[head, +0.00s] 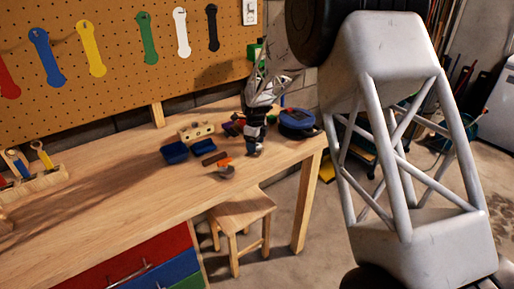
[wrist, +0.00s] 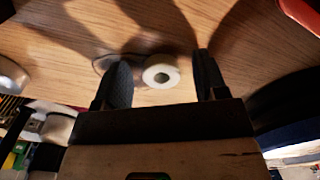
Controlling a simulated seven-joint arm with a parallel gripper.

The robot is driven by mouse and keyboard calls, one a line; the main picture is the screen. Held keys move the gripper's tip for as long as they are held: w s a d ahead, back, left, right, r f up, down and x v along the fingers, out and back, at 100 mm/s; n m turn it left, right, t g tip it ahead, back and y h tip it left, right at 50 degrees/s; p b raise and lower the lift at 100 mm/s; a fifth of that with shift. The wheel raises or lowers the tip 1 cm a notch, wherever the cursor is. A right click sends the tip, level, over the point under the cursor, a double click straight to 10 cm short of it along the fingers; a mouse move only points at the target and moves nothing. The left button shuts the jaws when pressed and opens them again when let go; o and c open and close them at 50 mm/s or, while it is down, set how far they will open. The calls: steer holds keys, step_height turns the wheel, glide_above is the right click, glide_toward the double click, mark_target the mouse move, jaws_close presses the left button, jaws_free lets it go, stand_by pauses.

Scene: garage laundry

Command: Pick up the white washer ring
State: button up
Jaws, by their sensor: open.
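The white washer ring (wrist: 161,72) shows in the wrist view on the wooden workbench, a short thick ring with a dark hole in its middle. My gripper (wrist: 160,80) is open, with one dark finger to the left of the ring and one to the right. The ring is in line with the gap between the fingertips, nearer the left finger. I cannot tell whether either finger touches it. In the head view my gripper (head: 255,148) is low over the right part of the workbench (head: 110,215), and I cannot make out the ring there.
Blue bins (head: 175,152), a brown block (head: 214,159) and an orange item (head: 225,162) lie left of my gripper. A round blue object (head: 298,122) is close on its right. The bench's left-middle is clear. A stool (head: 240,215) stands below the front edge.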

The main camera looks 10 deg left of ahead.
steer(key=c, duration=1)
steer(key=shift+r, duration=0.15)
steer(key=shift+r, duration=1.45)
steer(key=shift+s+d+r, duration=0.1)
steer(key=shift+s+r, duration=0.1)
steer(key=shift+s, duration=0.05)
steer(key=s+d, duration=0.2)
steer(key=s, duration=0.5)
steer(key=s+d+r, duration=0.1)
steer(key=s+d, duration=0.2)
steer(key=s, duration=0.4)
steer(key=shift+s+d+r, duration=0.2)
steer(key=shift+s+d, duration=0.05)
steer(key=shift+d, duration=0.05)
